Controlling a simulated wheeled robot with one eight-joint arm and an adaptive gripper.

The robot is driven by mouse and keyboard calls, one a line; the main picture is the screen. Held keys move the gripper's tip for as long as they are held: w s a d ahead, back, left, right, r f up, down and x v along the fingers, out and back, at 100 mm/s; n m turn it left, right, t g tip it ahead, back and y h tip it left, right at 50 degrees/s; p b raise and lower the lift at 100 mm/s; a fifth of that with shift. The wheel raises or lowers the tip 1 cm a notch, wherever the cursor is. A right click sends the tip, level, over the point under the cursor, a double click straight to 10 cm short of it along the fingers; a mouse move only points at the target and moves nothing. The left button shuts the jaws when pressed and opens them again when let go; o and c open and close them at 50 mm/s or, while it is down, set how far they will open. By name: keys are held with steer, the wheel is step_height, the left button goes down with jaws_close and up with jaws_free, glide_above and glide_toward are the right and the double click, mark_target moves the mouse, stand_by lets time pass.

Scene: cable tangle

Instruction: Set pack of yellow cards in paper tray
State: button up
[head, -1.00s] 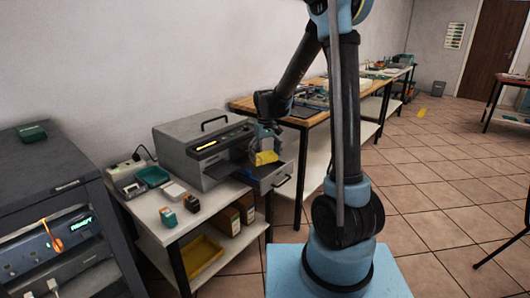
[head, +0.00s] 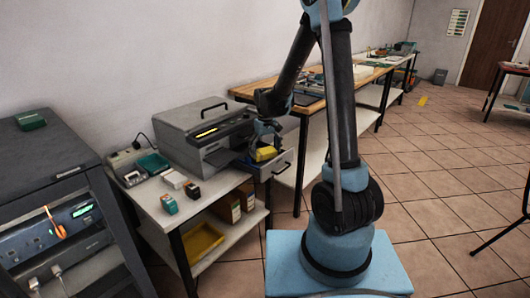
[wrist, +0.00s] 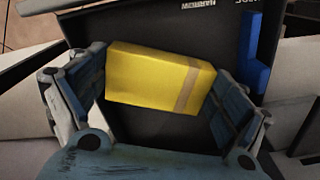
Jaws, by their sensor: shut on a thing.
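The yellow card pack (head: 265,154) is a small yellow block with a tan band near one end. My gripper (wrist: 160,78) is shut on it, a finger at each end in the wrist view. In the head view my gripper (head: 266,144) points down over the open paper tray (head: 280,165), which juts from the right of the grey printer (head: 207,138). The pack is low over or within the tray. I cannot tell whether it touches the floor. In the wrist view, the dark tray (wrist: 262,30) shows behind the pack, with a blue piece (wrist: 251,62) at right.
A white bench (head: 180,222) carries the printer, a teal dish (head: 153,163) and small boxes (head: 169,203). A yellow bin (head: 201,247) sits on its lower shelf. A dark cabinet (head: 45,160) stands left. A wooden-topped workbench (head: 310,103) stands behind. Tiled floor is clear at right.

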mark_target(265, 152)
steer(key=shift+f, duration=0.5)
steer(key=o, duration=0.9)
steer(key=shift+o, duration=0.2)
step_height(265, 152, up, 12)
steer(key=f, duration=0.1)
steer(key=s+d+r+m, duration=0.2)
steer(key=s+d+r, duration=0.3)
steer(key=s+d, duration=0.3)
steer(key=s+d+f+m, duration=0.1)
steer(key=s+d+f, duration=0.1)
steer(key=s+d, duration=0.2)
steer(key=s+d+f+m+t, duration=0.1)
steer(key=s+d+f, duration=0.2)
steer(key=s, duration=0.8)
steer(key=s+d+f+m+t, duration=0.1)
steer(key=s+d+f, duration=0.1)
steer(key=s+d, duration=0.4)
steer(key=shift+s+f+m, duration=0.35)
steer(key=shift+s+m, duration=0.05)
steer(key=shift+s, duration=0.65)
